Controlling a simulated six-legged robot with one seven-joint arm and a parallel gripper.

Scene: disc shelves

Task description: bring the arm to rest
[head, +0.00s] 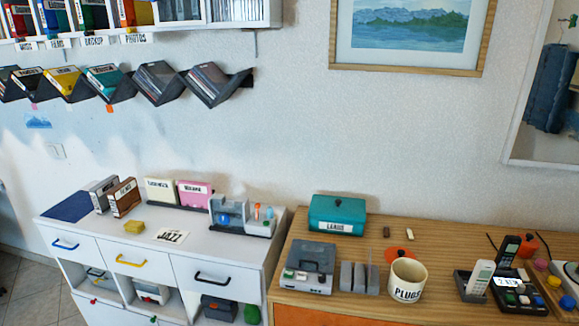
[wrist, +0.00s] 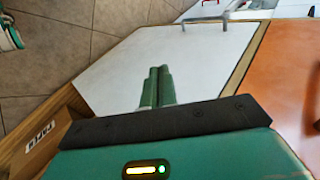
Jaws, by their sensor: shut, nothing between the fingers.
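My gripper (wrist: 157,88) shows in the wrist view as two green fingers side by side, pressed together with nothing between them. They stick out past a black bar and a teal housing with a small lit indicator. Behind the fingers is a white panel (wrist: 120,55), apparently a cabinet front. I cannot tell the gap between the fingers and this panel. My arm and gripper are not visible in the head view.
In the head view, a white cabinet (head: 150,255) stands left of a wooden sideboard (head: 385,255). Disc shelves (head: 215,88) hang on the wall above. In the wrist view, a labelled box (wrist: 42,135) is at lower left, and an orange panel (wrist: 290,70) is at right. Tiled floor (wrist: 60,65) shows at upper left.

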